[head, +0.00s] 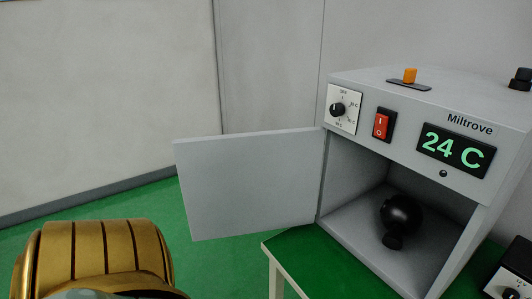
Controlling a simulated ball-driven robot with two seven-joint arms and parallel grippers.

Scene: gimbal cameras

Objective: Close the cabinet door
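The grey cabinet (424,96) stands on a green-topped table at the right of the head view. Its flat grey door (250,184) is wide open, swung out to the left from the left edge of the opening. The inside shows, with a round black object (400,218) on its floor. A gold ribbed part of my own body shows at the bottom left, apart from the door in the picture. Neither gripper's fingers can be seen.
The green-topped table (292,252) has its near left corner below the door. A white device with a dial (508,284) sits at the lower right edge. Green floor (210,262) lies open left of the table, with pale walls behind.

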